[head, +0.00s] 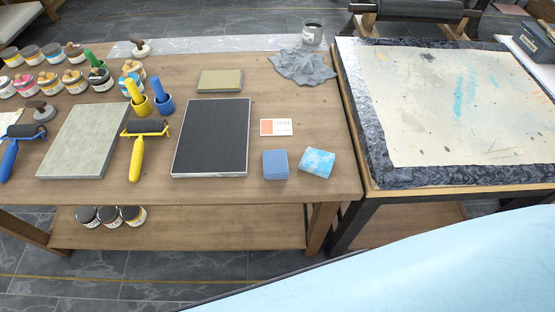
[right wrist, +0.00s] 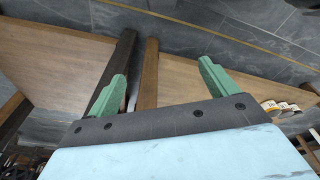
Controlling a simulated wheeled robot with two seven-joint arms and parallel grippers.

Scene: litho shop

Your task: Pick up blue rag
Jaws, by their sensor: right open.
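A blue folded rag (head: 275,165) lies flat as a small square pad near the front right of the wooden table. Just right of it lies a lighter blue and white mottled pad (head: 317,162), slightly turned. A crumpled grey cloth (head: 302,66) lies at the back right. My right gripper (right wrist: 162,72) shows in the right wrist view with its green fingers wide apart and nothing between them. That view shows wooden boards and dark floor, and no rag. Neither gripper shows in the head view; only my light blue arm fills its lower right.
A press bed with a stained sheet (head: 455,100) stands at right. Several tins (head: 72,82) crowd the far left. Bare wood surrounds the rag.

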